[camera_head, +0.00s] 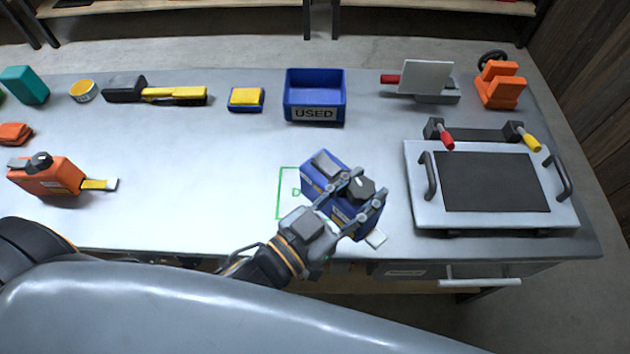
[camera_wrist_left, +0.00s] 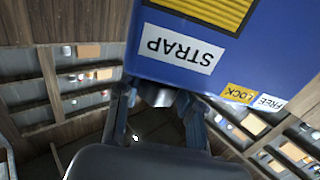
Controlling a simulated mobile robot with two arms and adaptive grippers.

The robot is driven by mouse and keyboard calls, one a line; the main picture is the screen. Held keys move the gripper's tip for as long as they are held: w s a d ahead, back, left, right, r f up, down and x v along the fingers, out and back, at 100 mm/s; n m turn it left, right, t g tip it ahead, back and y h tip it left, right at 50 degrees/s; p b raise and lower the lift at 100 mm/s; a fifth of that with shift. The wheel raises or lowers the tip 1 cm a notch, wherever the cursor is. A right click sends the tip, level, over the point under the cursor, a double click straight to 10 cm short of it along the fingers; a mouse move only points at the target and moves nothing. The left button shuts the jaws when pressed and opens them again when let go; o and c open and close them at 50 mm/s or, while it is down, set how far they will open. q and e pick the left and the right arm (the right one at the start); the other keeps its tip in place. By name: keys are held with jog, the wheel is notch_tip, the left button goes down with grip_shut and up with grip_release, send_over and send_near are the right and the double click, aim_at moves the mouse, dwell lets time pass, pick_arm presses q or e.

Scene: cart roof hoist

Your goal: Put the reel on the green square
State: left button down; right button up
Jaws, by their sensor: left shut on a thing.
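A blue strap reel (camera_head: 321,172) with a dark knob is in my left gripper (camera_head: 351,192). In the left wrist view the reel (camera_wrist_left: 262,52) fills the upper right and shows STRAP, LOCK and FREE labels. My left gripper is shut on it. The green square (camera_head: 287,208) is a thin green outline on the tabletop, with a letter D inside. The reel overlaps the right part of the square in the head view and hides it. I cannot tell whether the reel touches the table. My right gripper is not in view.
An orange reel-like device (camera_head: 45,177) stands at the left. A blue USED bin (camera_head: 315,112) stands behind the square. A white panel with handles (camera_head: 424,205) lies close to the right. The grey tabletop (camera_head: 190,185) left of the square is clear.

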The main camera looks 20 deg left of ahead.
aim_at(343, 163)
pick_arm(q)
jog(key=w+a+f, duration=0.1)
jog(key=w+a, duration=0.2)
jog(key=w+a+f, duration=0.1)
jog(key=a, duration=0.1)
jog(key=shift+w+f+p, duration=0.3)
jog(key=shift+w+p, duration=0.05)
jog(key=shift+p, duration=0.05)
jog(key=w+a+f, duration=0.4)
jog(key=f, duration=0.5)
jog(key=shift+a+f, duration=0.15)
jog(key=shift+f, duration=0.15)
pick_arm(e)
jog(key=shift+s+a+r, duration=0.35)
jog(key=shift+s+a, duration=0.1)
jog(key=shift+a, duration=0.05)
pick_arm(q)
jog(key=shift+w, duration=0.1)
jog(key=c, duration=0.9)
grip_release()
jog(key=shift+f, duration=0.15)
jog(key=shift+o, duration=0.2)
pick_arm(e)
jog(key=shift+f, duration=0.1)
